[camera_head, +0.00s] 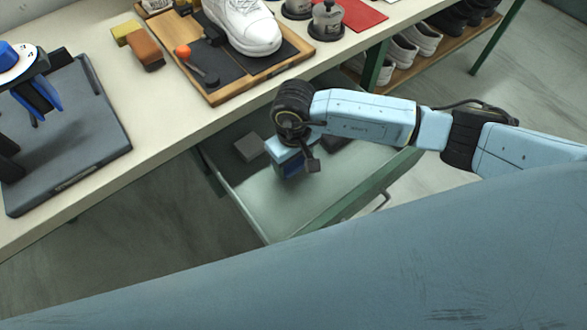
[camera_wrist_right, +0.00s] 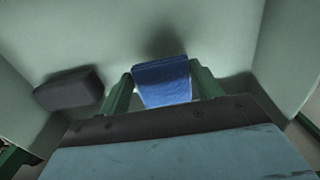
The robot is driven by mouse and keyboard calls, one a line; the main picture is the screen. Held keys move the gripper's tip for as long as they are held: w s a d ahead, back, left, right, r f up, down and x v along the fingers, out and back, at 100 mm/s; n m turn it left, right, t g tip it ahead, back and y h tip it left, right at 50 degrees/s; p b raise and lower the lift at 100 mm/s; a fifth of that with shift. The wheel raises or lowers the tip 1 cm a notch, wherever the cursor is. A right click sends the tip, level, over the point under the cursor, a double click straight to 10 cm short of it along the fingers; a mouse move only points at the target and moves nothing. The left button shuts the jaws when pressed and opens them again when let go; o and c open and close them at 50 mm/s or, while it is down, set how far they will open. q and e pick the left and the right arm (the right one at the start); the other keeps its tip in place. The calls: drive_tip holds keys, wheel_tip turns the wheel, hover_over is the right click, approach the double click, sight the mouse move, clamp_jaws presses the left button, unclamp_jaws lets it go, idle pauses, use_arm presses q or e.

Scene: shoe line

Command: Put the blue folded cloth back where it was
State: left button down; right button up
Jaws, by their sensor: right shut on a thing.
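The blue folded cloth (camera_wrist_right: 163,82) is held between the two fingers of my right gripper (camera_wrist_right: 160,92) in the right wrist view. My left gripper does not show clearly in the head view.
A dark grey block (camera_wrist_right: 69,90) lies in the drawer left of the cloth; it also shows in the head view (camera_head: 250,147). The drawer has green walls. On the bench above are a white shoe (camera_head: 245,25) on a wooden tray (camera_head: 222,97), a brown block (camera_head: 146,50) and a dark mat (camera_head: 75,150).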

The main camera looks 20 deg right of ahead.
sight(294, 164)
wheel_tip(294, 164, down, 4)
drive_tip(key=shift+r+b, duration=0.1)
drive_tip(key=shift+b, duration=0.3)
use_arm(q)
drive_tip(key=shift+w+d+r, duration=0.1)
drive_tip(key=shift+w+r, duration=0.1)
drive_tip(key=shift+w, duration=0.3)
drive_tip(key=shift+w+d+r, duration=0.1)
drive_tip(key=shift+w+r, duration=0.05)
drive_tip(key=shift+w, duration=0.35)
use_arm(e)
drive_tip(key=o, duration=0.8)
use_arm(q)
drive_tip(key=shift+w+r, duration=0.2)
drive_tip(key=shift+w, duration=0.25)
use_arm(e)
drive_tip(key=shift+o, duration=0.4)
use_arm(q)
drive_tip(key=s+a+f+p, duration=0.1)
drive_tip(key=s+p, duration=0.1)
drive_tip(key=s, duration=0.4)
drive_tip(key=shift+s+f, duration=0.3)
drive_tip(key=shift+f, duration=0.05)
use_arm(e)
wheel_tip(294, 164, up, 12)
drive_tip(key=shift+r, duration=0.1)
